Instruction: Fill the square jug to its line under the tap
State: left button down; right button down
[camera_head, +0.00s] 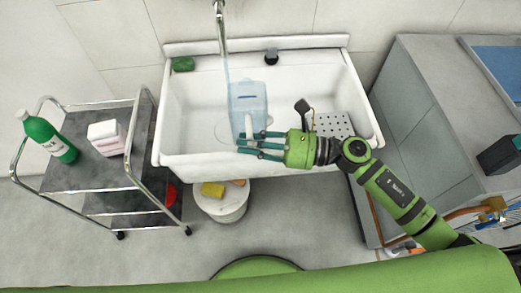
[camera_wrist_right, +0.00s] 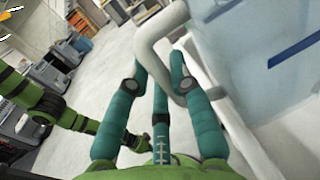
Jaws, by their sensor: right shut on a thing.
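The square jug (camera_head: 250,113) is pale blue and see-through, with a short dark blue line near its upper part. It is over the white sink (camera_head: 187,118); I cannot tell whether it touches the bottom. The chrome tap (camera_head: 220,28) is above, and a thin stream comes down to the jug's back left edge. I cannot tell if it falls inside, nor the water level. My right gripper (camera_head: 258,144) is shut on the jug's pale handle, seen between its teal fingers in the wrist view (camera_wrist_right: 158,80). The jug wall and line (camera_wrist_right: 297,52) show close by there. My left gripper is not seen.
A green sponge (camera_head: 182,64) lies on the sink's back left ledge. A perforated drainer (camera_head: 335,124) is at the sink's right. A trolley (camera_head: 92,172) with a green bottle (camera_head: 48,138) stands left. A white bucket (camera_head: 221,203) is below the sink. A grey counter (camera_head: 440,95) is right.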

aim_at(234, 127)
jog(key=w+a+b, duration=0.1)
jog(key=w, duration=0.1)
jog(key=w+a+f+b, duration=0.1)
jog(key=w, duration=0.1)
jog(key=w+a+f+b, duration=0.1)
jog(key=w+b, duration=0.1)
jog(key=shift+a, duration=0.3)
jog(key=shift+w+a+b, duration=0.55)
jog(key=shift+w+b, duration=0.1)
jog(key=shift+w, duration=0.15)
dwell(6.3)
